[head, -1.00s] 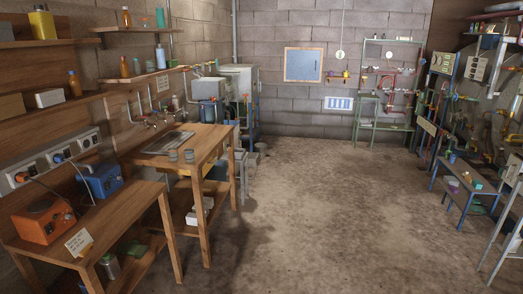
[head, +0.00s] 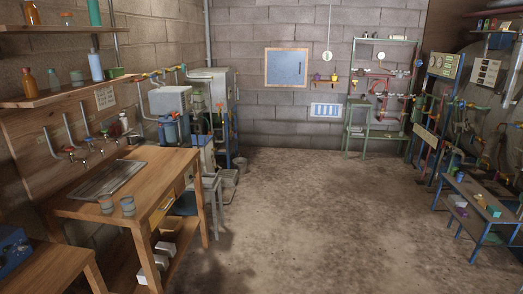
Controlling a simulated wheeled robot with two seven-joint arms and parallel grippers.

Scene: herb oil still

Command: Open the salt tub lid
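I cannot make out for certain a salt tub or its lid in the head view. Small grey tubs (head: 228,178) stand on the floor beside the machines at the back left, too small to identify. Neither of my grippers is in view.
A grey stool (head: 210,186) stands against the bench's right side. Pale boxes (head: 163,249) lie on its lower shelf. A green rack (head: 372,134) stands at the back wall. A low blue-legged bench (head: 472,203) is at the right. The middle floor (head: 310,210) is clear.

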